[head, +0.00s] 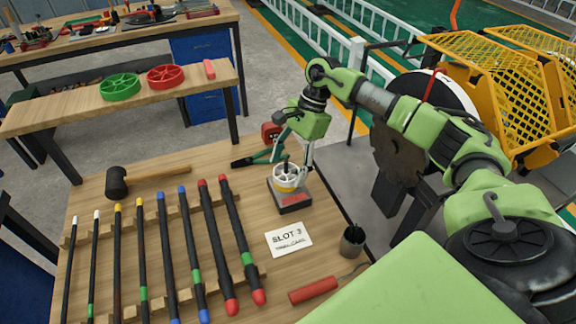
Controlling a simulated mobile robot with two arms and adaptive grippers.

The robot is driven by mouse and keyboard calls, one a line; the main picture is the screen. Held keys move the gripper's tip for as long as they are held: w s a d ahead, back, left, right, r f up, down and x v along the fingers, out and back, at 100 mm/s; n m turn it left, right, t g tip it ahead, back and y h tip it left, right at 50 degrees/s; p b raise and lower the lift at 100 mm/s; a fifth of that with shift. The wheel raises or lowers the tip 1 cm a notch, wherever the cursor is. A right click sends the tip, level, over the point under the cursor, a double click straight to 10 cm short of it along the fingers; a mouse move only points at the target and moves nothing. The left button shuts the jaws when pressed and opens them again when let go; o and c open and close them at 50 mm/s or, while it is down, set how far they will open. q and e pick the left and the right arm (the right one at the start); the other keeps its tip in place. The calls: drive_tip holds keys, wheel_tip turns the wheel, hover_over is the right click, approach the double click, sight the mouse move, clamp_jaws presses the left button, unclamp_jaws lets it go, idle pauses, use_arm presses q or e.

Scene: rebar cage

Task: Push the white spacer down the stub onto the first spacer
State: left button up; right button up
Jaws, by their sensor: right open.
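A white wheel-shaped spacer (283,172) is around a dark upright stub (286,165), which stands on a dark block with a red label (291,199). A yellow band (285,187) shows just under the white spacer; it may be the first spacer. I cannot tell whether a gap is left between them. My right gripper (290,166) points down at the white spacer, its fingers open on either side of the stub and partly hiding the spacer's right side. I cannot tell whether the fingers touch it. My left gripper is not in view.
Several colour-tipped bars (165,250) lie on the wooden rack at left. A mallet (118,182), green-handled pliers (252,159), a SLOT 3 card (289,240), a dark cup (352,241) and a red-handled tool (313,290) surround the block. A green wheel (119,87) and red wheel (166,76) lie on the bench behind.

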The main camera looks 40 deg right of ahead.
drive_tip(key=v, duration=1.1)
drive_tip(key=shift+d+r, duration=0.15)
drive_tip(key=shift+r, duration=0.25)
